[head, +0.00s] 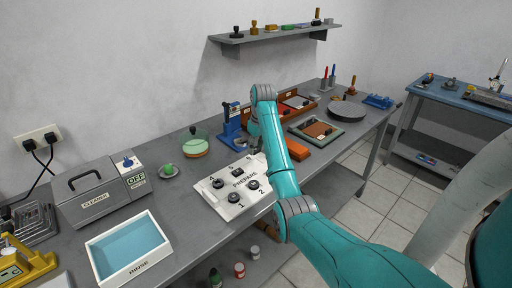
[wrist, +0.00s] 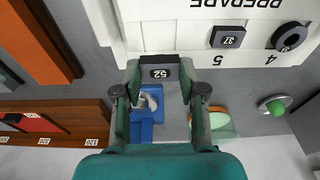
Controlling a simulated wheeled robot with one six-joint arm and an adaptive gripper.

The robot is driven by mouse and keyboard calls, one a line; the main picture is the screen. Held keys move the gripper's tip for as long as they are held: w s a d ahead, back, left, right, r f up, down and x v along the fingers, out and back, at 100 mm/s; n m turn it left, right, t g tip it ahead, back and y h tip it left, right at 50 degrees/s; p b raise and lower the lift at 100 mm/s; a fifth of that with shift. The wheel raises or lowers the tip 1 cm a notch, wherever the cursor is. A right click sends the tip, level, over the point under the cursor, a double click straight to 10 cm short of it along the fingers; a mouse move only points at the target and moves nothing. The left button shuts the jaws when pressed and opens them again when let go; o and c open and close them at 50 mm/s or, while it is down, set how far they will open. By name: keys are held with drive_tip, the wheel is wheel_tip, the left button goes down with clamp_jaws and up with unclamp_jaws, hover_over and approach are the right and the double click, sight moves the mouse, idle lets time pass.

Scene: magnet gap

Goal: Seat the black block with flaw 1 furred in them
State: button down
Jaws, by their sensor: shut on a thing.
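My gripper (wrist: 160,76) is shut on a black block (wrist: 160,61) marked 52, held between the two fingertips in the wrist view. No furring or flaw can be made out on it. A blue stand (head: 232,125) is beside my arm in the head view; it also shows below the held block in the wrist view (wrist: 147,128), with a pale round part. The white PREPARE board (head: 230,205) carries several dark pieces. In the wrist view, a square black block (wrist: 228,37) marked 32 sits by number 5 and a round dark piece (wrist: 290,37) by number 4.
A grey CLEANER box (head: 95,194) and a white RINSE tray (head: 128,268) with blue liquid stand at left. A green-filled glass dish (head: 195,146) is behind the board. Orange-brown trays (head: 298,105) lie beyond my arm. A shelf (head: 275,34) hangs above.

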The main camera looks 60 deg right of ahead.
sight(256, 164)
drive_tip(key=shift+f, duration=0.15)
drive_tip(key=shift+f, duration=2.6)
drive_tip(key=shift+f, duration=0.15)
drive_tip(key=c, duration=0.6)
unclamp_jaws()
drive_tip(key=c, duration=0.5)
drive_tip(key=shift+r, duration=2.3)
